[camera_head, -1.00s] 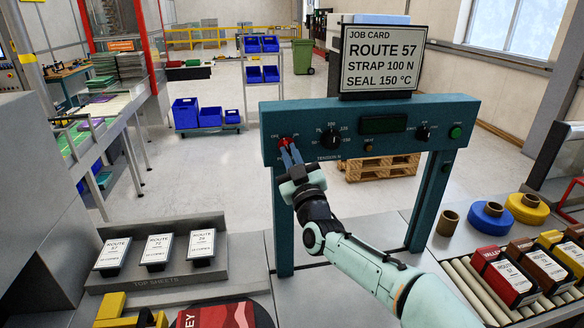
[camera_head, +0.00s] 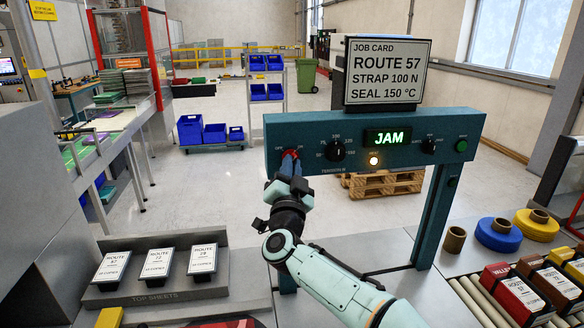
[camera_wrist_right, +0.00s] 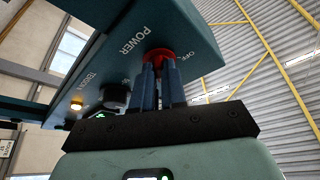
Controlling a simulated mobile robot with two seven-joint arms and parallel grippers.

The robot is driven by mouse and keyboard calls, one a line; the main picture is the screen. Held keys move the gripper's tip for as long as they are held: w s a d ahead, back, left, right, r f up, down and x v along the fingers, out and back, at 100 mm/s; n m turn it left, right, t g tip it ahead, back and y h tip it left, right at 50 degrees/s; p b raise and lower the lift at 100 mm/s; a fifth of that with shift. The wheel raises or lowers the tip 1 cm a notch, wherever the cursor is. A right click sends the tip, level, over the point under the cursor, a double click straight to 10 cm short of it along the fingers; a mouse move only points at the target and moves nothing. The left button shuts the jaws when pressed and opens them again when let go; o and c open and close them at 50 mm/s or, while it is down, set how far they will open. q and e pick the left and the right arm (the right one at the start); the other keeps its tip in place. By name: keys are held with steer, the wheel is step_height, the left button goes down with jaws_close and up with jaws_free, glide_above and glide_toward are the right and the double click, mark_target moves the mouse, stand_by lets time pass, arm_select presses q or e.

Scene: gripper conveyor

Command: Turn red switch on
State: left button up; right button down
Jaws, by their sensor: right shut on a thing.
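The red switch (camera_head: 290,153) sits at the left end of the teal control panel (camera_head: 375,128). It also shows in the right wrist view (camera_wrist_right: 158,54), beside the "POWER" and "OFF" lettering. My right gripper (camera_head: 290,164) is shut on the red switch, with its two blue fingers (camera_wrist_right: 160,85) on either side of it. The fingers cover part of the switch. The panel's display (camera_head: 387,137) is lit green and reads "JAM", and an amber lamp (camera_head: 374,160) glows below it. My left gripper is not in view.
The job card (camera_head: 388,72) above the panel reads Route 57, strap 100 N, seal 150 °C. Top sheets lie in a grey tray (camera_head: 215,290) at left. Tape rolls (camera_head: 499,235) and boxed packs (camera_head: 517,294) are at right. Black knobs (camera_head: 335,150) are right of the switch.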

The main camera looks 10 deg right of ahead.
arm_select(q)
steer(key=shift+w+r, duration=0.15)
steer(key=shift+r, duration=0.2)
arm_select(e)
steer(key=shift+r+m+g+h, duration=0.2)
steer(key=shift+m+g+h, duration=0.1)
steer(key=shift+m, duration=0.45)
steer(key=shift+r+m+g+h, duration=0.2)
steer(key=shift+m+h, duration=0.1)
steer(key=shift+m, duration=0.45)
arm_select(q)
steer(key=shift+p, duration=0.3)
arm_select(e)
steer(key=c, duration=1.2)
jaws_free()
steer(key=shift+f, duration=0.2)
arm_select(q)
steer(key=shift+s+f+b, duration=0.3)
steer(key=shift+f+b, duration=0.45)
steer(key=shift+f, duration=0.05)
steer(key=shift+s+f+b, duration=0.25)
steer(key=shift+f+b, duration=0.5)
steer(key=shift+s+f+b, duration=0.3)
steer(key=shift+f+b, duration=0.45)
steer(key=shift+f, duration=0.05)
arm_select(e)
steer(key=shift+v, duration=6.7)
